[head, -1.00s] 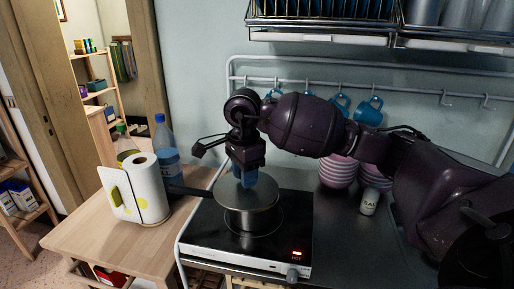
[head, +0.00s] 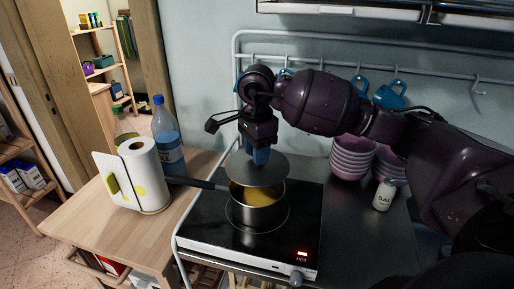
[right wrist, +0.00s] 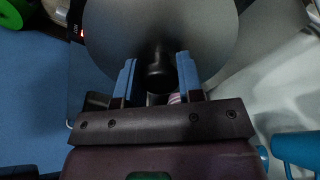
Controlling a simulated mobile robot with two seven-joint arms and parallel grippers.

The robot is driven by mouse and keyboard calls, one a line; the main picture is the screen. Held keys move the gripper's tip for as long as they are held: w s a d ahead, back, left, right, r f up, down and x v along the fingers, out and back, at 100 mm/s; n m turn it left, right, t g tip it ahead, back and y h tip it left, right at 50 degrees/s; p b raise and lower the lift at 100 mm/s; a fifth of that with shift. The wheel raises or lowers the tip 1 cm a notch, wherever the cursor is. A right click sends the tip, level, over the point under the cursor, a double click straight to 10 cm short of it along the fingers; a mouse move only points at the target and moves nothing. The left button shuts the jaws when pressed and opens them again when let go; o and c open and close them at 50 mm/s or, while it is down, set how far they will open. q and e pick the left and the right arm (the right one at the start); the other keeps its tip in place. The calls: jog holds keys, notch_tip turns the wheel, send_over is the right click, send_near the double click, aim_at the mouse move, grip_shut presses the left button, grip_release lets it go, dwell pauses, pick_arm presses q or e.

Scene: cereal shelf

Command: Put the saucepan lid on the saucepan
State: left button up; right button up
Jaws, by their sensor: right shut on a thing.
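The saucepan (head: 257,211) stands on the black hotplate, with yellowish contents showing at its open front and its dark handle (head: 196,183) pointing left. The round grey lid (head: 257,172) is above the pan, set toward its back, and covers the rear of the opening from this view. My right gripper (head: 259,155) is above the lid, its blue fingers shut on the lid's knob. In the right wrist view the fingers are on either side of the dark knob (right wrist: 158,70), with the lid (right wrist: 160,25) beyond. My left gripper is not in view.
A hotplate (head: 205,235) with a red HOT light holds the pan. Left are a paper towel roll (head: 148,180) and a water bottle (head: 167,140) on a wooden table (head: 100,225). Pink bowls (head: 352,157) and a salt container (head: 384,195) stand right. Blue mugs (head: 391,94) hang behind.

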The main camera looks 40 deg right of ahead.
aim_at(257, 168)
jog(key=shift+f+b, duration=0.5)
jog(key=shift+f, duration=1.35)
jog(key=shift+f+b, duration=0.8)
jog(key=shift+b, duration=0.1)
jog(key=shift+b, duration=0.35)
jog(key=shift+f+b, duration=0.5)
jog(key=shift+f, duration=0.15)
jog(key=o, duration=1)
jog(key=shift+o, duration=0.2)
jog(key=shift+r, duration=0.1)
